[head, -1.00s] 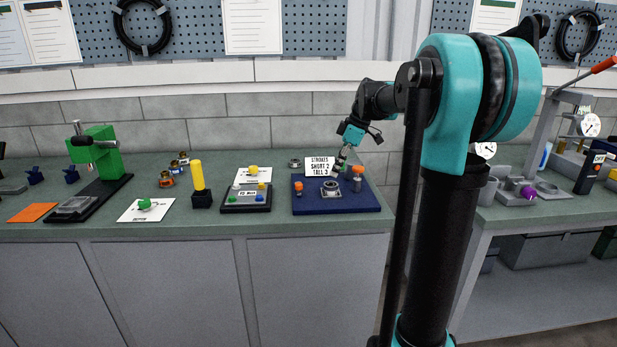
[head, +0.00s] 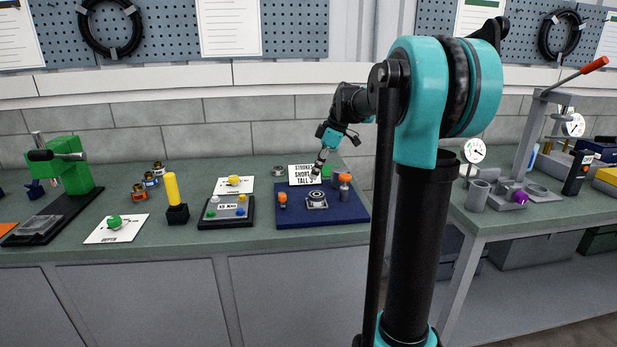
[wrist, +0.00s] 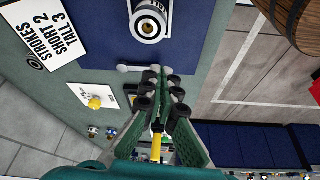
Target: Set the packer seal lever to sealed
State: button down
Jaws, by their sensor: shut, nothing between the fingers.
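My gripper (head: 318,172) is shut and empty, low by the sign at the back of a dark blue board (head: 345,212) on the bench. The wrist view also shows the shut gripper (wrist: 162,76). A pale bar with rounded ends (wrist: 138,68) lies near its fingertips there, at the blue board's edge; it may be a lever, but I cannot tell. The board bears a round metal fixture (head: 317,200) and orange-topped posts (head: 283,200). The sign (head: 302,175) reads strokes, short 2, tall 3. No lever is plainly marked as the packer seal.
Left of the board stand a button panel (head: 226,213), a yellow post (head: 171,190), a green-knob card (head: 115,228) and a green press (head: 66,172). A second bench (head: 570,217) with a lever press (head: 535,140) is at right.

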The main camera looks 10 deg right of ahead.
send_near(294, 208)
notch_tip(294, 208, down, 3)
jog(key=shift+s, duration=0.15)
jog(key=shift+a, duration=1.15)
jog(key=shift+w+a, duration=0.4)
jog(key=shift+a, duration=0.3)
jog(key=shift+a, duration=0.1)
